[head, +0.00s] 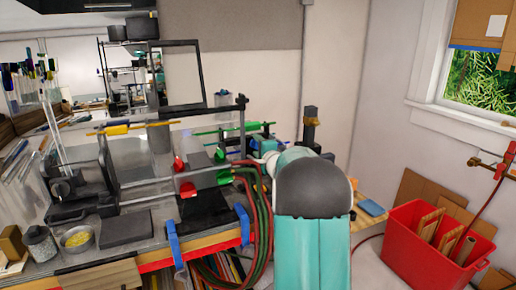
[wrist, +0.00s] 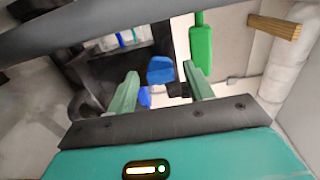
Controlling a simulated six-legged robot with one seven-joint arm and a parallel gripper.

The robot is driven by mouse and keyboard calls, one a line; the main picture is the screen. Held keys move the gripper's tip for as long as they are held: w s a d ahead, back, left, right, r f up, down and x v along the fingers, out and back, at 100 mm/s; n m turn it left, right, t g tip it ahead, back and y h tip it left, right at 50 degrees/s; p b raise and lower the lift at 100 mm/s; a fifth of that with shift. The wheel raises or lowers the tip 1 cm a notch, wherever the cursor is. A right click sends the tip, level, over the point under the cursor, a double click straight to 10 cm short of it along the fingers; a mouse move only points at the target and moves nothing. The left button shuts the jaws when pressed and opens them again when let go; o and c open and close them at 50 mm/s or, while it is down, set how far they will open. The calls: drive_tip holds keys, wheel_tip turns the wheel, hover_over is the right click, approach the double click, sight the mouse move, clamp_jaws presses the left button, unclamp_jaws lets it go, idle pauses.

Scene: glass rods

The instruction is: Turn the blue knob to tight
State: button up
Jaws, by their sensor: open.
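A blue knob (wrist: 160,70) shows near the middle of the wrist view, set against a dark fixture. My gripper (wrist: 161,74) is open, with one pale green finger on each side of the knob in the picture. I cannot tell whether the fingertips reach as far as the knob, and no contact is visible. A second, darker blue piece (wrist: 144,98) shows lower down, between the fingers. In the head view my own teal arm hides the gripper and much of the area around it.
A green handle (wrist: 201,48) hangs close by the right finger. A workbench with burners, red and green knobs (head: 187,188) and hoses (head: 262,220) lies left of my arm. A red bin (head: 415,250) with wood pieces stands on the floor at right.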

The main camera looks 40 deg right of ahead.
drive_tip(key=shift+c, duration=0.3)
drive_tip(key=c, duration=0.8)
drive_tip(key=shift+m, duration=0.3)
drive_tip(key=m, duration=1.3)
drive_tip(key=shift+m, duration=2.2)
